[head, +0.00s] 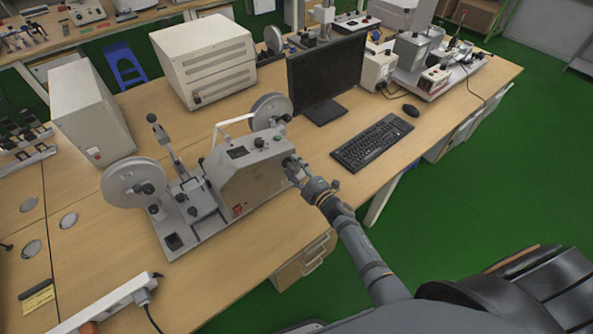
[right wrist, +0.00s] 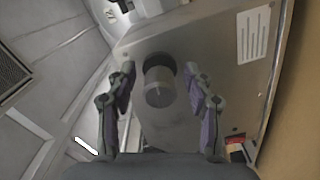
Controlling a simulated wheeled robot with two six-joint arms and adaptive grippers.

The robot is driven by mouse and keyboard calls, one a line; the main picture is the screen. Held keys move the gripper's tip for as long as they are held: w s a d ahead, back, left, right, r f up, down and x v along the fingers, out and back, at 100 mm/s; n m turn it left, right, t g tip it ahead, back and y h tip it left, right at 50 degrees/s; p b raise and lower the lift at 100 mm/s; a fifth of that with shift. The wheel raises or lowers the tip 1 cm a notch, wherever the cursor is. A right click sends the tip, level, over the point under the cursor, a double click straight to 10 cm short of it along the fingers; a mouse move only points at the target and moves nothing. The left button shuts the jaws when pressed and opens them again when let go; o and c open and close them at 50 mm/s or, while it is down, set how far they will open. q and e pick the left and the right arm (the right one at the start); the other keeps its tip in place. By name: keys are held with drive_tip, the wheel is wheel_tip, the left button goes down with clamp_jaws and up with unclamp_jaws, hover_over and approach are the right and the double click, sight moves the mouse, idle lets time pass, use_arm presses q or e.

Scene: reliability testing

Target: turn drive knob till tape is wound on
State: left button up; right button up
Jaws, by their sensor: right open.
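The tape winding machine (head: 240,178) stands on the wooden bench, with a grey reel (head: 134,183) at its left end and another reel (head: 271,111) at its back right. The drive knob (right wrist: 159,82) is a dark round cylinder on the machine's side panel, seen in the right wrist view. My right gripper (head: 297,176) is at that panel. In the right wrist view its two fingers (right wrist: 160,88) stand open on either side of the knob, with gaps showing. The knob is mostly hidden by the gripper in the head view. My left gripper is not in view.
A monitor (head: 327,72), a keyboard (head: 372,142) and a mouse (head: 411,110) stand to the right of the machine. Beige cabinets (head: 205,60) stand behind it. A white power strip (head: 108,304) lies at the front left. The bench's front edge runs below my right arm.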

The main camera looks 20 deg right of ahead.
drive_tip(key=v, duration=1.2)
